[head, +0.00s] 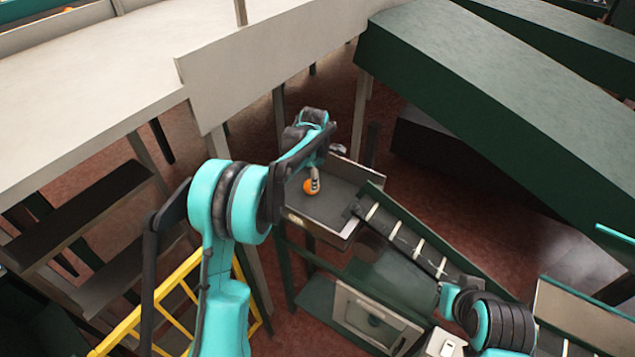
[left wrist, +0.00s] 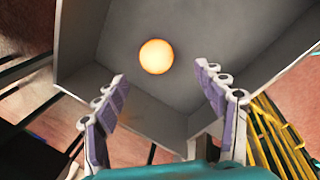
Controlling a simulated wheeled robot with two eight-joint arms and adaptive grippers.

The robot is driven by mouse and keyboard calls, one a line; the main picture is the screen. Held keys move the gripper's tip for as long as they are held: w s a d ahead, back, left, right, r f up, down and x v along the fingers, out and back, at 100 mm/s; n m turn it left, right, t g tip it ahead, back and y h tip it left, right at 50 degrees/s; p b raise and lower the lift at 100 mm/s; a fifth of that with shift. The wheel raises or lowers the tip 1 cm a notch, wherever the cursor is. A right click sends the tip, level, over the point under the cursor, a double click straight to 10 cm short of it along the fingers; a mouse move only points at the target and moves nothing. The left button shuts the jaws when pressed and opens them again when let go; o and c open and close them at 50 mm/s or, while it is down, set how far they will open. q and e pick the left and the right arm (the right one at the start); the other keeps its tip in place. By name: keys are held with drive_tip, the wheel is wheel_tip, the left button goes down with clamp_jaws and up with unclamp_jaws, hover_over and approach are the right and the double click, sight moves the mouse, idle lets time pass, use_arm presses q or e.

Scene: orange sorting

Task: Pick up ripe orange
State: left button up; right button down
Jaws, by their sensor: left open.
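One orange (head: 310,186) lies in a grey open-topped tray (head: 345,226) near the middle of the head view. In the left wrist view the orange (left wrist: 156,56) looks pale and bright on the floor of the tray (left wrist: 110,50). My left gripper (head: 315,178) is over the tray, close to the orange. In the left wrist view its two fingers (left wrist: 159,85) are spread apart with nothing between them, and the orange is beyond their tips. My right arm shows at the lower right of the head view, but its gripper cannot be made out.
A conveyor with pale slats (head: 405,240) runs down right from the tray. A yellow railing (head: 180,300) stands at the lower left. A large beige panel (head: 260,70) and a dark green sloped structure (head: 500,110) stand behind. The tray walls surround the orange.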

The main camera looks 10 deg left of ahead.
use_arm(q)
drive_tip(key=x, duration=0.7)
drive_tip(key=shift+w+f, duration=0.1)
drive_tip(key=shift+w, duration=0.2)
drive_tip(key=c, duration=1.3)
